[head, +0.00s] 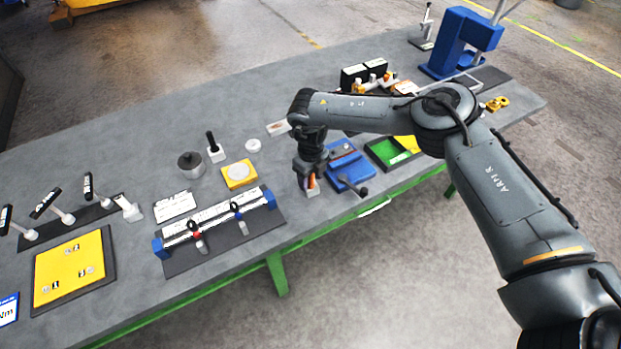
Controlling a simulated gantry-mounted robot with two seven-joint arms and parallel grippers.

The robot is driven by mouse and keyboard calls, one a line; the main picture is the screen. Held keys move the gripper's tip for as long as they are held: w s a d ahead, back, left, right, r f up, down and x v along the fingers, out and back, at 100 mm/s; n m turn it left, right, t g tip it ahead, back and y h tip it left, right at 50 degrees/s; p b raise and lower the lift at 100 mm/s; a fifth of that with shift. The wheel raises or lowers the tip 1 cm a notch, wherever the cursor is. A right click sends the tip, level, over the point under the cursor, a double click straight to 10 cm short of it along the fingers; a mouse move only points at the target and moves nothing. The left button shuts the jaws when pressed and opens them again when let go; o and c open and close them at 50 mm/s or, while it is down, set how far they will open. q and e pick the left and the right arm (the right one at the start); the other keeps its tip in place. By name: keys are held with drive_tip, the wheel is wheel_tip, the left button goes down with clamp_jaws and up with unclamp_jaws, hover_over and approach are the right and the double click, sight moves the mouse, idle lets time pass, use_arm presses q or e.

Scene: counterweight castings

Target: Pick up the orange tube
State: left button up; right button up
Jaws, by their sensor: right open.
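My right gripper (308,178) comes down from above, over the bench near its front edge. It is open, with its fingers around or just beside a small upright orange tube (312,182). The tube's lower end meets a small pale block (313,192) on the bench. The fingers and wrist hide most of the tube, and I cannot tell whether they touch it. My left gripper is not in view.
A blue vise-like fixture (347,166) stands close to the right of the gripper. A rail fixture with clamps (222,215) lies to the left, and a yellow block with a grey disc (239,173) stands behind it. A green tray (384,156) lies further right.

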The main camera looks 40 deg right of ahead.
clamp_jaws()
drive_tip(key=shift+r, duration=0.1)
idle(0.3)
